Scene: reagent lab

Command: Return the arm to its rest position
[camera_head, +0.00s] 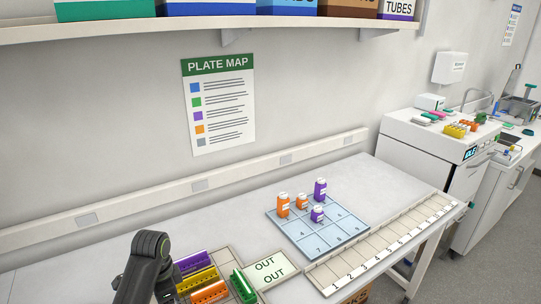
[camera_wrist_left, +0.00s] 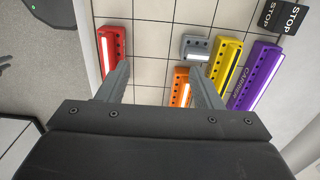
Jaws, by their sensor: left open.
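My left arm (camera_head: 145,265) comes in at the bottom left of the head view, folded up in front of the bench; its gripper is hidden there. In the left wrist view my left gripper (camera_wrist_left: 160,78) is open, with nothing between its two grey fingers. Past the fingers lie a red rack (camera_wrist_left: 112,42), a grey rack (camera_wrist_left: 195,46), an orange rack (camera_wrist_left: 181,86), a yellow rack (camera_wrist_left: 226,62) and a purple rack (camera_wrist_left: 256,76) on a white gridded surface. The left finger overlaps the red rack in the picture, the right finger the orange one; I cannot tell the gap. My right gripper is not in view.
In the head view, several coloured racks, including a green rack (camera_head: 243,286), stand beside an OUT card (camera_head: 266,270). A blue numbered mat (camera_head: 343,232) holds orange and purple bottles. A numbered strip (camera_head: 385,246) runs along the front edge. The bench behind is clear.

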